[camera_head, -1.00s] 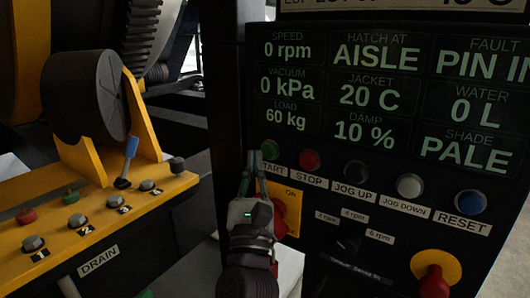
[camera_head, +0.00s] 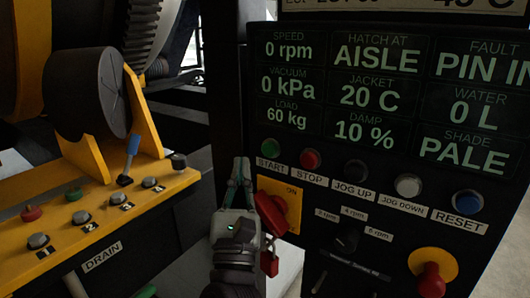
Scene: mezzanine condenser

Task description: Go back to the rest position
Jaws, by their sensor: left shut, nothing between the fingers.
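My left gripper (camera_head: 241,172) is in the lower middle of the head view, in front of the dark control panel (camera_head: 330,275). Its fingers are shut and hold nothing. It points up, just left of the green START button (camera_head: 269,147) and the red rotary switch (camera_head: 271,212) on its yellow ON plate (camera_head: 292,197). The fingertips look apart from the button. A red padlock (camera_head: 269,262) shows beside my gripper, partly hidden. My right gripper is not in view.
The panel carries a red STOP button (camera_head: 310,159), a blue RESET button (camera_head: 469,202) and a red emergency knob (camera_head: 431,280). At left, a yellow console (camera_head: 130,205) has a blue-handled lever (camera_head: 131,155) and several small buttons.

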